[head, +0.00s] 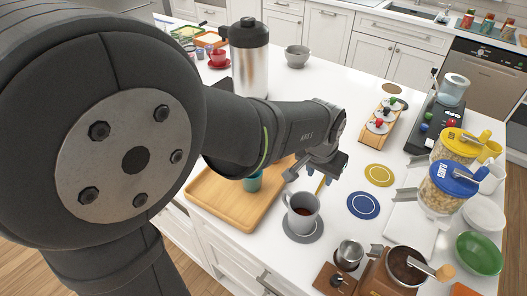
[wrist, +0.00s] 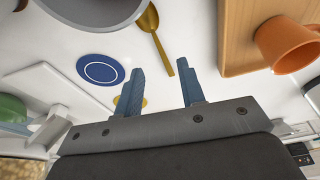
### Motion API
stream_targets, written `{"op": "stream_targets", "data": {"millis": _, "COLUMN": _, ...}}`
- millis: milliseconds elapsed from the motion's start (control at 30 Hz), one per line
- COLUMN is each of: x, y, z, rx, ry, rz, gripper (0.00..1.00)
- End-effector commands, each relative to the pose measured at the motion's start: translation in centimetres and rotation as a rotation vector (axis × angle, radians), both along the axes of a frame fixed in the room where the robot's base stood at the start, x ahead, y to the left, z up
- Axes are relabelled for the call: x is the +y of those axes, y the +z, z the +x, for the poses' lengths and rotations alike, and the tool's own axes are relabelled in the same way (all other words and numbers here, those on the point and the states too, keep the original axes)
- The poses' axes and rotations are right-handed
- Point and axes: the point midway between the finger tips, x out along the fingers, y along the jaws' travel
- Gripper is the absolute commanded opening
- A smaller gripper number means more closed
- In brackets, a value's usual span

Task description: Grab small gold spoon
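The small gold spoon (wrist: 157,40) lies on the white counter in the wrist view, bowl at the top and handle pointing down toward my gripper. My gripper (wrist: 163,86) is open and empty in the wrist view. Its two blue-grey fingers stand apart, and the handle's end appears between their tips in the picture. The fingers look apart from the spoon; the exact height above it is unclear.
A grey mug of dark drink (head: 303,222) stands close to the spoon. The wooden tray (head: 222,212) holds a teal cup (head: 252,183); an orange cup (wrist: 288,42) shows in the wrist view. A blue coaster (head: 363,206) and yellow coaster (head: 379,175) lie right of the spoon.

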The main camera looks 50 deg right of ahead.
Motion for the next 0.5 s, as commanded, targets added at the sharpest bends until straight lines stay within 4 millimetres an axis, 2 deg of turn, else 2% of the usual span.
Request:
{"op": "stream_targets", "data": {"millis": 267, "x": -0.5, "y": -2.0, "z": 0.0, "rx": 0.000, "ry": 0.000, "rz": 0.002, "gripper": 0.36}}
{"op": "stream_targets", "data": {"millis": 500, "x": -1.2, "y": -5.2, "z": 0.1, "rx": 0.000, "ry": 0.001, "rz": 0.002, "gripper": 0.36}}
